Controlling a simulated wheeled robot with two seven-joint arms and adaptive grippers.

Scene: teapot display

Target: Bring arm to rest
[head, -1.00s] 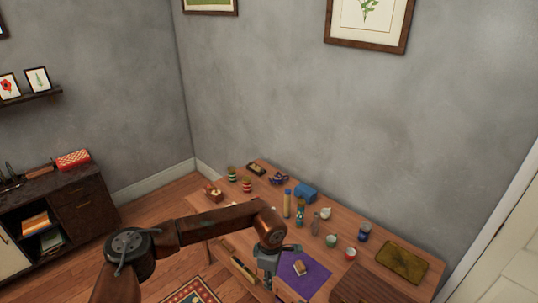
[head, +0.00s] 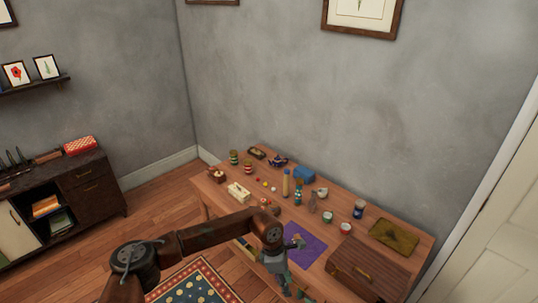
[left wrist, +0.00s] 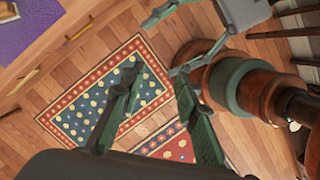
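My left arm reaches across the front of the table in the head view. Its gripper (head: 288,287) points down just off the table's front edge, near a purple mat (head: 312,255). In the left wrist view the left gripper's two fingers (left wrist: 157,85) are spread apart with only rug and floor between them. A second gripper, which looks like my right one (left wrist: 172,42), shows at the top of that view with its fingers apart and nothing between them. The right gripper does not clearly show in the head view.
The wooden table (head: 335,220) holds several jars, cups and a blue box (head: 304,174). A wooden chest (head: 368,270) stands at the right end, near a gold tray (head: 393,236). A patterned rug (head: 195,285) lies on the floor in front. A dark cabinet (head: 92,190) stands at left.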

